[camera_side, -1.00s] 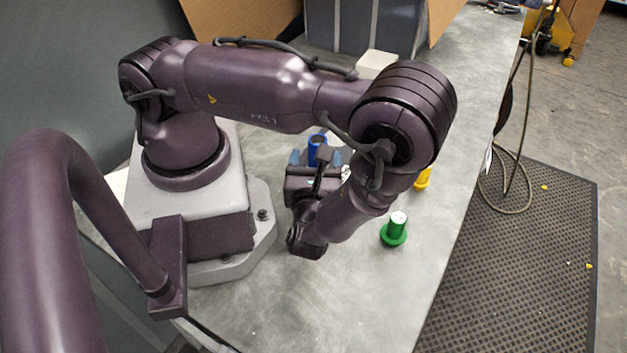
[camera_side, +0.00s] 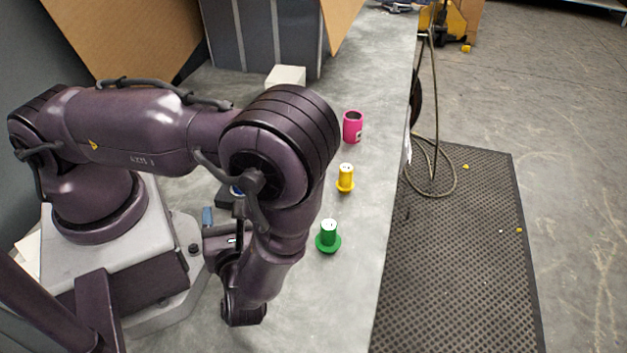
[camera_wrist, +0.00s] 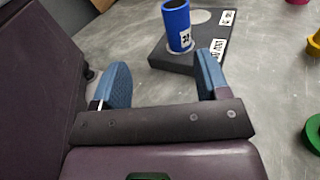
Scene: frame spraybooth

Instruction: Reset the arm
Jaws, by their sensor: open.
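My gripper (camera_wrist: 164,76) is open and empty in the wrist view, its two blue fingers wide apart. A blue tube (camera_wrist: 177,25) with a white label stands on a dark labelled block (camera_wrist: 184,60) just beyond the fingertips. The fingers do not touch the tube. In the side view my bent arm hides most of the gripper, and one blue finger (camera_side: 208,217) shows at its left. The blue tube and block are almost wholly hidden there.
On the grey table (camera_side: 345,285) stand a green flanged spool (camera_side: 328,236), a yellow one (camera_side: 345,178) and a pink cup (camera_side: 352,127), right of my arm. A white block (camera_side: 286,76) and dark panels (camera_side: 262,35) are at the back. The table's right edge is clear.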

